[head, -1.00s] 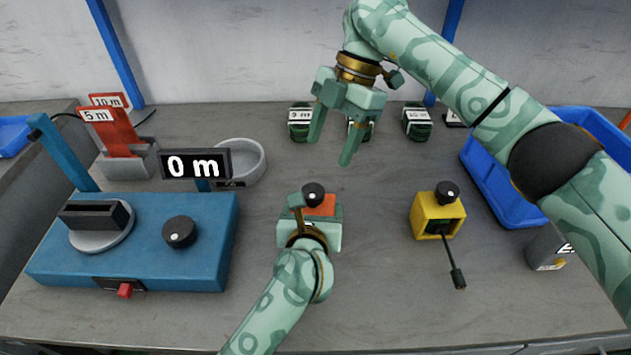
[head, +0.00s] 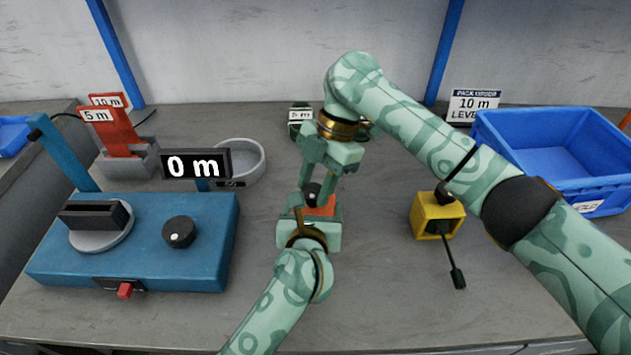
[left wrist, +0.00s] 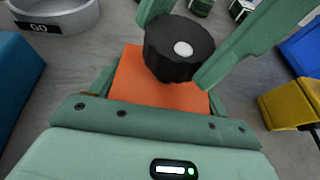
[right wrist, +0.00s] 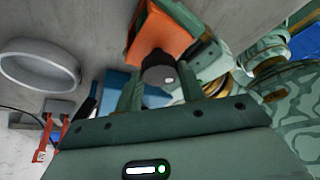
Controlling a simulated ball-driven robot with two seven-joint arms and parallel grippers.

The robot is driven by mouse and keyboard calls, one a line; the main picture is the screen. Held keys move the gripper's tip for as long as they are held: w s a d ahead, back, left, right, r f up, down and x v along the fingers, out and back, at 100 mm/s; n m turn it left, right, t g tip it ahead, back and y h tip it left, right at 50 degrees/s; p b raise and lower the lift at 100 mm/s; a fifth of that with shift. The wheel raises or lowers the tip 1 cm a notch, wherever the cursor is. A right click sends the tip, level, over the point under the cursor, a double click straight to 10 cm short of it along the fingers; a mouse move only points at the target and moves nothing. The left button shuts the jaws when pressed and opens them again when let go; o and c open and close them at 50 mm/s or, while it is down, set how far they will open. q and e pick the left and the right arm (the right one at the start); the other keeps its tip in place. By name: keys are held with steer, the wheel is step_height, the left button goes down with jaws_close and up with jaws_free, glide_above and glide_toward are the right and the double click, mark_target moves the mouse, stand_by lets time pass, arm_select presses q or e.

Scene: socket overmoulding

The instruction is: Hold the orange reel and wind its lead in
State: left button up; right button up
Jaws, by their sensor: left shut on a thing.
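The orange reel (head: 323,207) sits upright between the jaws of my left gripper (head: 309,222), in the middle of the bench. Its black knob with a white dot (left wrist: 182,48) is on top, and the reel's orange body (left wrist: 150,80) shows in the left wrist view. My right gripper (head: 319,187) points down from above, its fingers on either side of the knob. In the right wrist view the knob (right wrist: 158,70) lies between these fingers, with a slight gap visible. I cannot make out the reel's lead.
A blue machine (head: 205,245) with a knob and a "0 m" display (head: 195,163) stands at left, a grey round dish (head: 240,160) behind it. A blue bin (head: 560,150) stands at back right.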

steer(key=shift+m, duration=0.3)
steer(key=shift+d+m+t, duration=0.1)
steer(key=shift+m+t, duration=0.4)
steer(key=shift+m, duration=0.5)
steer(key=m, duration=0.2)
steer(key=m+t, duration=0.1)
steer(key=m, duration=0.1)
steer(key=shift+s+m+t+y, duration=0.1)
steer(key=shift+m+t+y, duration=0.2)
steer(key=shift+y, duration=0.1)
steer(key=m+t, duration=0.1)
steer(key=m, duration=0.2)
steer(key=m+t, duration=0.1)
steer(key=m, duration=0.2)
steer(key=shift+s+m+t, duration=0.15)
steer(key=shift+m+t, duration=0.15)
steer(key=o, duration=1)
steer(key=v, duration=1.2)
steer(key=shift+a+r, duration=0.1)
steer(key=shift+a, duration=0.25)
